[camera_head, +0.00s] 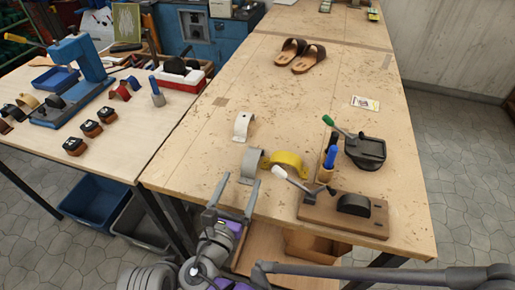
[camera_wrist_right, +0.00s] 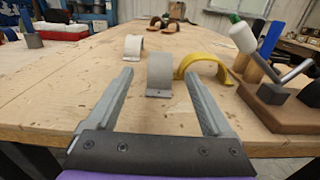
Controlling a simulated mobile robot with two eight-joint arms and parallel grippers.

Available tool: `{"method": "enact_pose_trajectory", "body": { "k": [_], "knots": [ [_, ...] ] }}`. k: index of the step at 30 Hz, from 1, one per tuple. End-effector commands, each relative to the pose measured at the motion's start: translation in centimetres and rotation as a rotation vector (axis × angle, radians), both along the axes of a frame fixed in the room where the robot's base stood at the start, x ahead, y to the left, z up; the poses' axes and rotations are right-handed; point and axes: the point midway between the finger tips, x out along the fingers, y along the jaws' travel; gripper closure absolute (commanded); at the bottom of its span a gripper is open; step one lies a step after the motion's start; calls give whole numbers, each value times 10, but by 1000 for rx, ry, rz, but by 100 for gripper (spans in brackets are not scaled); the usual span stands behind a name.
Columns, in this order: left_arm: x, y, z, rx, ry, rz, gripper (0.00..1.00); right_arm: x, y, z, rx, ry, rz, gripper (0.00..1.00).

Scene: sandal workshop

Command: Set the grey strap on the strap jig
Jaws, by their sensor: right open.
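The grey strap (camera_head: 252,165) is a curved band standing as an arch on the wooden table, between a white strap (camera_head: 242,126) and a yellow strap (camera_head: 290,160). My right gripper (camera_head: 241,182) is open and empty at the table's front edge, its fingers pointing at the grey strap. In the right wrist view the grey strap (camera_wrist_right: 159,75) stands beyond and between the fingertips, apart from them. What looks like the strap jig (camera_head: 330,211) is a brown board with a black rounded block (camera_head: 353,204) and a white-knobbed lever; no strap lies over the block. My left gripper is not seen.
The yellow strap stands close at the grey strap's right. A holder with blue-handled tools (camera_head: 326,172) and a black device (camera_head: 365,152) with a green-handled lever stand behind the jig. Sandals (camera_head: 301,54) lie farther back. The table left of the straps is clear.

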Motion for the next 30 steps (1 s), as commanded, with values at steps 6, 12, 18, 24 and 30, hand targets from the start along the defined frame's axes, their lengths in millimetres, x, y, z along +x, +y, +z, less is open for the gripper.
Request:
{"method": "enact_pose_trajectory", "body": {
  "k": [6,12,18,24,30],
  "knots": [
    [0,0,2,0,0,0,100,31,-11,1,-3,-1,-5,15],
    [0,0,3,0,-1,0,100,51,-17,0,-2,0,-2,15],
    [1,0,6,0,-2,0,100,72,-25,2,-1,-1,-5,15],
    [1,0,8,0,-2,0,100,97,-33,2,-1,-1,-3,15],
    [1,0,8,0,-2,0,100,101,-34,2,0,0,0,15]
  ]
}}
